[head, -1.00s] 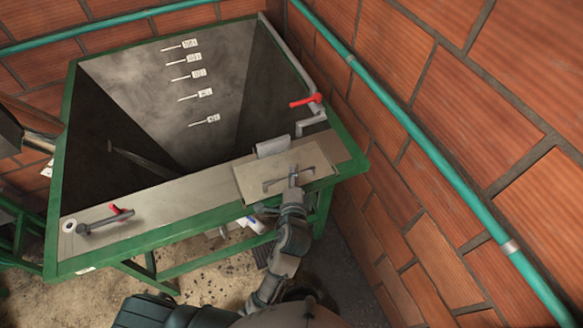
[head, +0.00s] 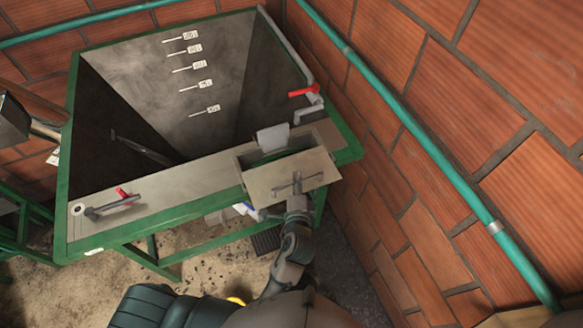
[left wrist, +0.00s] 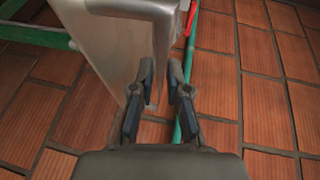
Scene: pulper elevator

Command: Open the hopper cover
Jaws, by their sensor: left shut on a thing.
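The hopper cover (head: 270,182) is a flat beige-grey metal plate with a bar handle (head: 312,178), at the front right corner of the green-framed hopper (head: 200,232). A gap to a recess (head: 246,158) shows behind its far edge. My left gripper (head: 297,184) is shut on the handle, its arm coming up from the bottom of the head view. In the left wrist view my left fingers (left wrist: 163,88) show beside a grey metal plate (left wrist: 115,50); the handle between them is not clear there. My right gripper is not in view.
A red-handled lever (head: 302,92) stands on the hopper's right edge, and another lever (head: 112,204) lies on the front ledge at left. A brick wall (head: 450,130) with a teal pipe (head: 420,143) closes the right side. The hopper's inside is open.

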